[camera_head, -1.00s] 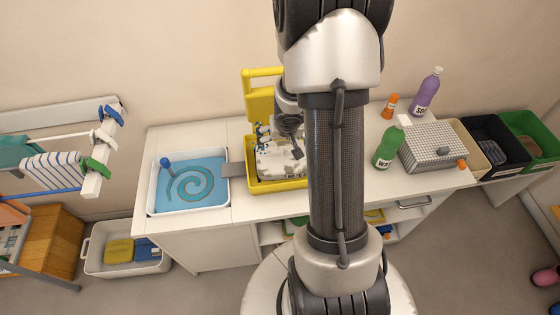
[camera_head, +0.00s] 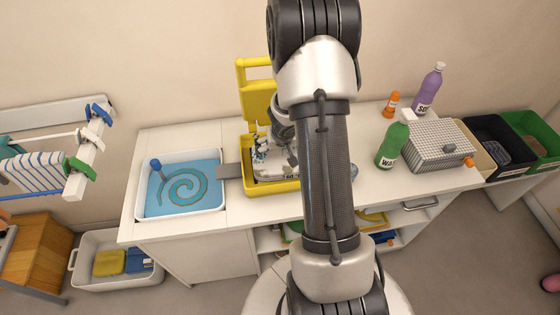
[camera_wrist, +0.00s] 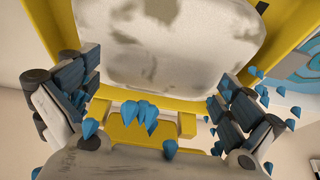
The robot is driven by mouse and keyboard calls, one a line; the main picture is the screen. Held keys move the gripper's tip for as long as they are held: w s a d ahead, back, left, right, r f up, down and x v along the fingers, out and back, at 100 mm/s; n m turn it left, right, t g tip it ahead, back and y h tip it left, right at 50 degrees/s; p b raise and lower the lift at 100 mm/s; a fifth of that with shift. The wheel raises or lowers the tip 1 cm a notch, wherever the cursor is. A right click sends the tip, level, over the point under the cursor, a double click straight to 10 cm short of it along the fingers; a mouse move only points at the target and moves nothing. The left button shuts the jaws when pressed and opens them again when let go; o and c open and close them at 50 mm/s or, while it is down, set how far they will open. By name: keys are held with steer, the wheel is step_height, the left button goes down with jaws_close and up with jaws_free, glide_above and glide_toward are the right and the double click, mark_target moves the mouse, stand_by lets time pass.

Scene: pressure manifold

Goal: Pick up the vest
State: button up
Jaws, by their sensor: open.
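A white, grey-stained, rounded item (camera_wrist: 155,40), which may be the vest, lies in an open yellow box (camera_wrist: 200,62) in the wrist view. In the head view the box (camera_head: 247,187) stands on the white counter, and the pale item (camera_head: 268,174) shows partly in it behind my arm. My gripper (camera_wrist: 155,88) is open, its dark jointed fingers spread left and right at the near edge of the item. In the head view my gripper (camera_head: 262,150) is small and partly hidden by my arm.
Left of the box is a white basin (camera_head: 145,205) with a blue spiral. To the right stand a green bottle (camera_head: 392,148), a purple bottle (camera_head: 428,92) and a grey checked box (camera_head: 437,143). Several small blue cones (camera_wrist: 140,112) show around the fingers. A rack (camera_head: 85,155) holds striped cloth.

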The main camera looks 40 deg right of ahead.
steer(key=shift+c, duration=0.2)
steer(key=c, duration=1.4)
